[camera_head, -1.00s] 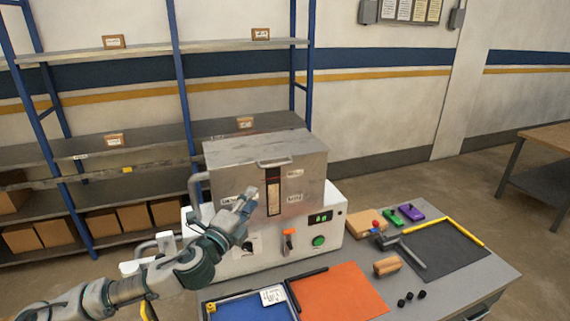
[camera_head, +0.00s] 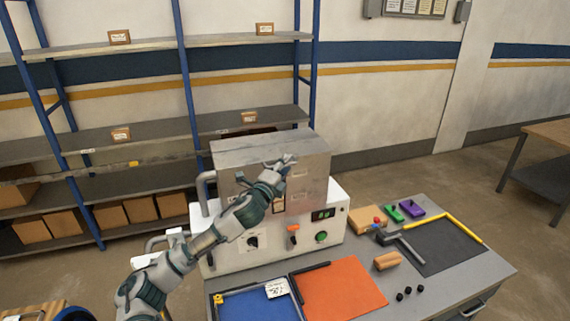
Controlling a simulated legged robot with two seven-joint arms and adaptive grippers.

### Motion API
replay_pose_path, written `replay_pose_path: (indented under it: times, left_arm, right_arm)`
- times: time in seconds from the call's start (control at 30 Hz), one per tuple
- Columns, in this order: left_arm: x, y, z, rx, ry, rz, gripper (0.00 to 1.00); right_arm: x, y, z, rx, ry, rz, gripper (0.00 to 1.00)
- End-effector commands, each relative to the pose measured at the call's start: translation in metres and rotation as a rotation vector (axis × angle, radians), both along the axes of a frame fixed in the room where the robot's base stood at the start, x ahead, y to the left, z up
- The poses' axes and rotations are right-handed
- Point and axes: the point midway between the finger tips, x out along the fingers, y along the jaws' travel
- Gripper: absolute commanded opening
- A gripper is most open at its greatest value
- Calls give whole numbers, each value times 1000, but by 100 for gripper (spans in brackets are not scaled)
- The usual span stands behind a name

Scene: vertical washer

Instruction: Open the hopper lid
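The washer (camera_head: 225,246) is a white machine at the back of the grey table, with a dark knob, an orange switch and a green button on its front. Its metal hopper box (camera_head: 310,185) sits on top, with a flat grey hopper lid (camera_head: 262,146) that looks shut. My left gripper (camera_head: 287,162) is at the upper front edge of the box, where the lid handle was visible earlier. The gripper and forearm hide the handle and part of the box front. I cannot tell whether the fingers touch or hold the handle. My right gripper is not in view.
A blue tray (camera_head: 245,306) and an orange mat (camera_head: 345,287) lie in front of the washer. A wooden block (camera_head: 387,261), a hammer (camera_head: 403,246), a dark mat (camera_head: 445,250) and small dark pieces lie to the right. Shelving (camera_head: 150,136) stands behind.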

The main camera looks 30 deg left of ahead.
Motion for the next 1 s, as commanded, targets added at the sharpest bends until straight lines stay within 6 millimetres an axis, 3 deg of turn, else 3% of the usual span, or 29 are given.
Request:
replay_pose_path:
  times: [0.27,0.43,1.0]
  left_arm:
    - [2,-2,0,1,0,-1,37]
    - [2,-2,0,1,0,-1,0]
    - [-2,0,5,-25,22,-1,0]
  right_arm:
    - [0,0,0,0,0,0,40]
    - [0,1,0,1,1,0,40]
    - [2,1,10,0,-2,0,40]
